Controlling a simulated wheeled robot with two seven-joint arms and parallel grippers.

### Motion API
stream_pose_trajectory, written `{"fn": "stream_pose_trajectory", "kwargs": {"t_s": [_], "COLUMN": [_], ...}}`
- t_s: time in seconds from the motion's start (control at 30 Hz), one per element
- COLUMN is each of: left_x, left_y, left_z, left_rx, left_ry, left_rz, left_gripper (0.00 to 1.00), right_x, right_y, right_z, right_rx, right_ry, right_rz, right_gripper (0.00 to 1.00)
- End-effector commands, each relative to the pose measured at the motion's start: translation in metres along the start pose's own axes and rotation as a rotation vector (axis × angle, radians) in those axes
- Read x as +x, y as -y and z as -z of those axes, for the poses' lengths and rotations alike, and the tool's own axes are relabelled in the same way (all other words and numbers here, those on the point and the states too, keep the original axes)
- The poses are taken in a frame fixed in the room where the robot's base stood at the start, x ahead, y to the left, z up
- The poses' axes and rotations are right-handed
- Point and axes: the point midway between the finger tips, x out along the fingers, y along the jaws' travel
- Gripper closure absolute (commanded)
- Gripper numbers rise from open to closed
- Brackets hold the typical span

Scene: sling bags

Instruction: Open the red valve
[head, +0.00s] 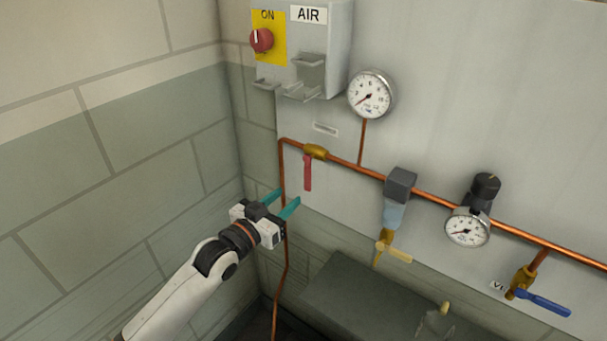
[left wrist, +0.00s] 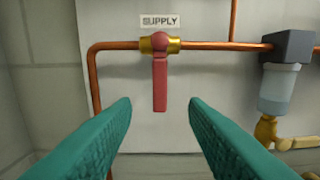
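The red valve is a red lever handle (head: 308,172) on a brass body (head: 316,151) in the copper pipe, under a small label. The handle hangs straight down, across the pipe. In the left wrist view the red handle (left wrist: 160,84) hangs below the brass body (left wrist: 174,45), centred under a SUPPLY label (left wrist: 161,21). My left gripper (head: 284,200) is open with teal fingers pointing at the panel, below and left of the handle in the head view. In the left wrist view its fingers (left wrist: 160,115) stand on either side of the handle's line, apart from it. My right gripper is not in view.
A copper pipe (head: 350,166) runs along the panel (head: 480,110). A gauge (head: 370,94), a filter (head: 393,212), a regulator gauge (head: 467,227) and a blue-handled valve (head: 543,302) are on it. An AIR box (head: 330,50) with a red knob (head: 261,40) is above. A block wall (head: 110,190) is at left.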

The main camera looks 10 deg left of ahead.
Motion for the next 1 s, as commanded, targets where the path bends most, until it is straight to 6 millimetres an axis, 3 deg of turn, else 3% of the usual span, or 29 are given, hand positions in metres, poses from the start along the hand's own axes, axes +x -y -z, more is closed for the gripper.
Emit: {"fn": "stream_pose_trajectory", "kwargs": {"t_s": [0.23,0.5,0.7,1.0], "left_x": [0.049,0.093,0.107,0.109], "left_y": [0.000,-0.001,0.000,0.000], "left_z": [-0.003,0.000,0.000,0.001], "left_rx": [0.000,0.000,0.000,0.000], "left_ry": [0.000,-0.002,-0.001,-0.002], "left_rz": [-0.001,-0.002,-0.001,-0.001], "left_gripper": [0.60,0.60,0.60,0.60], "right_x": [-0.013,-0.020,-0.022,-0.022], "right_y": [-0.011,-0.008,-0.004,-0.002], "right_z": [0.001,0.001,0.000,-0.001], "right_rx": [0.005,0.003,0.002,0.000], "right_ry": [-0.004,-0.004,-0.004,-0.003], "right_rz": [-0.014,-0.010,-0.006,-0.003], "right_gripper": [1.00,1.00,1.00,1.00]}}
